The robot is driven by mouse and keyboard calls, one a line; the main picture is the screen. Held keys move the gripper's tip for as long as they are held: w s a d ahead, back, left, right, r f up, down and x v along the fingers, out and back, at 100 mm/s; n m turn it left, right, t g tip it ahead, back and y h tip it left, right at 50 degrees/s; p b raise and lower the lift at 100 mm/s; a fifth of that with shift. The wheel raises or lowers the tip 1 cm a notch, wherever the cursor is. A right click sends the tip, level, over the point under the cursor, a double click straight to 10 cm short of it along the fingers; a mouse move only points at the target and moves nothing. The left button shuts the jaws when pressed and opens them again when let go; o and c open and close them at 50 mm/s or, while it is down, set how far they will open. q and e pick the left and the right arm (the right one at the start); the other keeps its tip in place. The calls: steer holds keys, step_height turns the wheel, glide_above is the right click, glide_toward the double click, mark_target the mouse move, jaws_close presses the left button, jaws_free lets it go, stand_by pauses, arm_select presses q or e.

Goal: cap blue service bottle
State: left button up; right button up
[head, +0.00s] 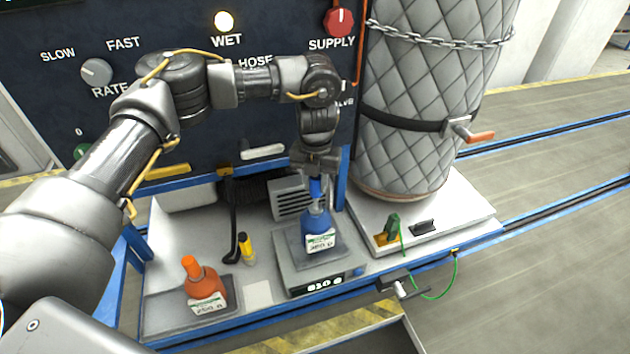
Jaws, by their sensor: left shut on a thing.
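The blue service bottle (319,222) stands upright on the scale (287,273), with a white label on its front. My left gripper (316,172) is directly above it, pointing down and shut on a blue cap (316,188). The cap is at the top of the bottle's neck; I cannot tell whether it is seated or just above it. The fingertips are partly hidden by the wrist. My right gripper is out of view.
An orange bottle (204,286) with an orange top stands on a dark pad at the left. A small yellow bottle (246,248) and a black wand (231,235) stand between. A quilted tank (430,90) rises at the right. The control panel (60,100) is behind my arm.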

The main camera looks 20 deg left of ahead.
mark_target(316, 199)
arm_select(q)
steer(key=shift+f+b, duration=1.75)
steer(key=shift+f, duration=0.95)
steer(key=o, duration=1)
steer(key=shift+r, duration=0.1)
step_height(316, 199, up, 9)
steer(key=shift+r+b, duration=0.15)
steer(key=shift+b, duration=1.05)
steer(key=shift+r, duration=0.7)
